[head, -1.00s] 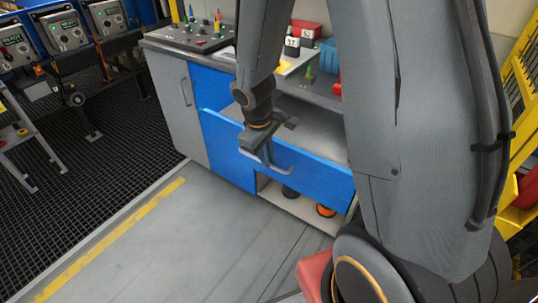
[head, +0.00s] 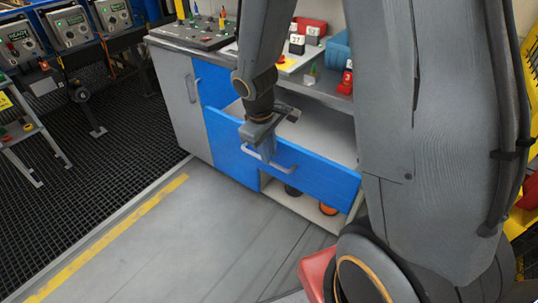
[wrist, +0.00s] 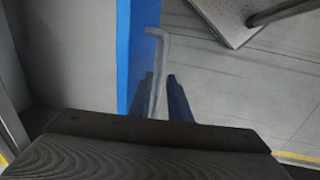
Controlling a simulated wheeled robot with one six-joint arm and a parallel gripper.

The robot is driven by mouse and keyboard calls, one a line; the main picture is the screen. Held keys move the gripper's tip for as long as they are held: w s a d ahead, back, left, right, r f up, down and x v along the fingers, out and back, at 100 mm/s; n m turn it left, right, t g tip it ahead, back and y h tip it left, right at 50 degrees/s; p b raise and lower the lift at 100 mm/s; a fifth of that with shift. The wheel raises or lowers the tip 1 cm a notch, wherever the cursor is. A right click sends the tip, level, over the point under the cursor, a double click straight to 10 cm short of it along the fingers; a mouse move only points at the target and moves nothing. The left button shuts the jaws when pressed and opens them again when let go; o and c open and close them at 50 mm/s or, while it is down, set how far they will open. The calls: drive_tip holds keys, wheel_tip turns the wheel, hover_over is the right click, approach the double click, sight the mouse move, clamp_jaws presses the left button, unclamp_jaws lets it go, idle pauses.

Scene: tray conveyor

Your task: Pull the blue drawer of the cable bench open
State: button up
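The blue drawer (head: 310,174) of the cable bench (head: 180,100) stands pulled out in the head view, with its grey inside showing behind the front. Its pale bar handle (head: 285,168) is on the front face. My gripper (head: 262,150) is at the handle's left part. In the wrist view the handle (wrist: 160,45) runs down between my two fingers (wrist: 162,88), with a visible gap beside it, so the gripper looks open around the bar. The blue drawer front (wrist: 135,50) shows left of it. The handle's near end is hidden by my gripper body.
The bench top carries a control panel (head: 195,32), a blue bin (head: 338,50) and small numbered blocks. Orange and dark spools (head: 328,209) sit on the shelf under the drawer. Floor (head: 170,235) in front is clear. Tray stations (head: 70,28) stand at the left.

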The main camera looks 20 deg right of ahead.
wheel_tip(320, 180, up, 6)
drive_tip(key=a, duration=0.1)
drive_tip(key=shift+s, duration=0.35)
drive_tip(key=s+r+m+y, duration=0.1)
drive_tip(key=s+m, duration=0.5)
drive_tip(key=s, duration=0.5)
drive_tip(key=shift+d+r+m+g+y, duration=0.2)
drive_tip(key=shift+r+m+g+y, duration=0.1)
drive_tip(key=shift+m+y, duration=0.1)
